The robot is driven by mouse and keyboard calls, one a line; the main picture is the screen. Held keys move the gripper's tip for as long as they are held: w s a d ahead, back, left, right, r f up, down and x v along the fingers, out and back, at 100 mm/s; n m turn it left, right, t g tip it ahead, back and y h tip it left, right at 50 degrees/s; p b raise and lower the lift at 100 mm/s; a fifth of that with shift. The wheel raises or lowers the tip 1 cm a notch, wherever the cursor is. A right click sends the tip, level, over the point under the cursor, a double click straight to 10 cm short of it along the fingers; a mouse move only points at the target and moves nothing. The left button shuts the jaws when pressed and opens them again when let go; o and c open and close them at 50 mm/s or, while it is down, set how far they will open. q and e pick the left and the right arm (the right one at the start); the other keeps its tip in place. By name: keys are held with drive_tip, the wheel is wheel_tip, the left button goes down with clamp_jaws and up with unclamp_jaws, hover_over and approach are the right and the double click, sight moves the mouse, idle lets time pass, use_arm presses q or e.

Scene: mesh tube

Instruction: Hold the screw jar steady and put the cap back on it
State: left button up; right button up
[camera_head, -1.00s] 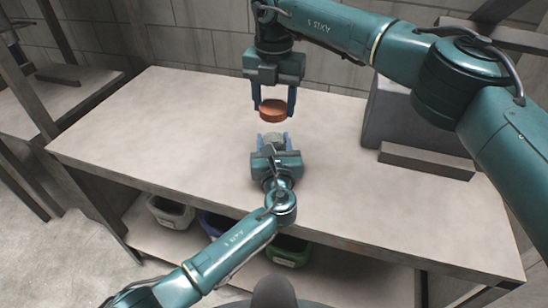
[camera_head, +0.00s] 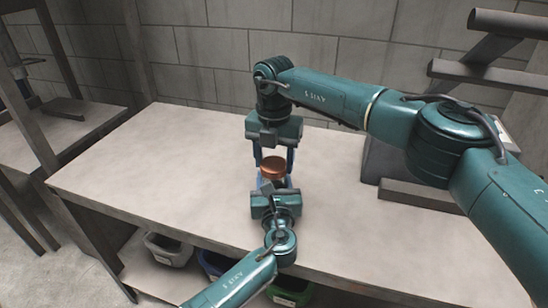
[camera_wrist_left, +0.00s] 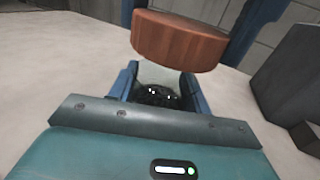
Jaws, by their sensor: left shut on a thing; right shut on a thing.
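The round copper-brown cap (camera_head: 272,168) is between the fingers of my right gripper (camera_head: 274,164), which is shut on it from above. The jar, mostly hidden in the head view, shows in the left wrist view as a pale jar with dark contents (camera_wrist_left: 157,92). My left gripper (camera_wrist_left: 157,88) is shut on the jar, its blue fingers on either side, low over the table. The cap (camera_wrist_left: 178,42) is over the jar's top in the left wrist view, a little to the right. I cannot tell whether they touch.
The pale table (camera_head: 150,165) is clear to the left. A grey box (camera_head: 384,160) and a dark bar (camera_head: 420,197) stand to the right. Several bins, including a white one (camera_head: 168,250) and a green one (camera_head: 290,291), sit below the table's front edge.

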drive_tip(key=shift+f, duration=0.85)
drive_tip(key=shift+f, duration=0.55)
drive_tip(key=m, duration=0.3)
idle(0.4)
drive_tip(key=o, duration=1)
drive_tip(key=shift+c, duration=0.2)
